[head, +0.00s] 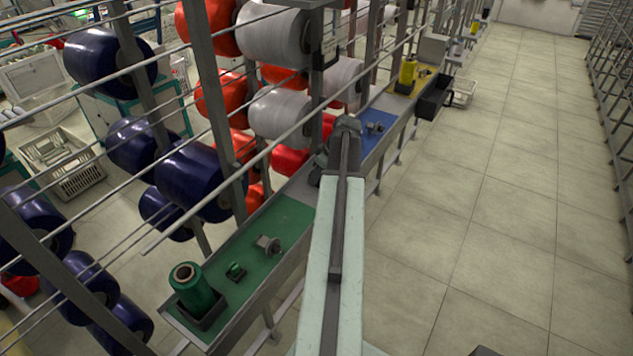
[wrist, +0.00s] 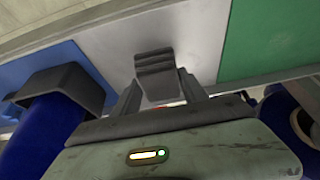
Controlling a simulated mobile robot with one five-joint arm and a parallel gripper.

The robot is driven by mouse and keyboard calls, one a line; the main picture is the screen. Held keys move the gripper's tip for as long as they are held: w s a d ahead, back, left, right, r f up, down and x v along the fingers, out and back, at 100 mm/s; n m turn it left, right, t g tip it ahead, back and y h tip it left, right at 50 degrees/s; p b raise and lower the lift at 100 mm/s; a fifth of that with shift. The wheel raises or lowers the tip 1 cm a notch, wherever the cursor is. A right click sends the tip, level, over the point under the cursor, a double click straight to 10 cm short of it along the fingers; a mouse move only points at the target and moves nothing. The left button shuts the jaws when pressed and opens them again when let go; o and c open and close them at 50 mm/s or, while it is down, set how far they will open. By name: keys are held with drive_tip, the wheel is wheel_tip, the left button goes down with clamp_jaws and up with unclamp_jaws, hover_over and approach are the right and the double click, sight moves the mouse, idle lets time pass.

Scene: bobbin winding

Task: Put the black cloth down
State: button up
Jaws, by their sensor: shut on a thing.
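My gripper (wrist: 157,92) shows in the wrist view with its two fingers closed on a dark grey, folded-looking piece, which I take to be the black cloth (wrist: 155,68). The piece is held in front of a pale grey section (wrist: 200,35) of the ledge, between a blue and a green section. I cannot tell whether it touches the ledge. In the head view my gripper (head: 346,126) is at the far end of my arm, over the ledge near the blue section. The cloth cannot be made out there.
The green section (head: 277,218) holds a green bobbin (head: 196,292) in a dark holder and small fittings. The blue section (head: 376,122) has a small grey fitting. Metal rods and large blue, red and white spools stand behind. The tiled aisle (head: 500,220) at right is clear.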

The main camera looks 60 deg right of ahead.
drive_tip(key=shift+w+a+f, duration=0.25)
drive_tip(key=shift+w+f, duration=0.05)
drive_tip(key=shift+f, duration=0.2)
drive_tip(key=o, duration=1.2)
drive_tip(key=shift+s, duration=0.1)
drive_tip(key=p+v, duration=1.1)
drive_tip(key=v, duration=0.1)
drive_tip(key=shift+d, duration=0.1)
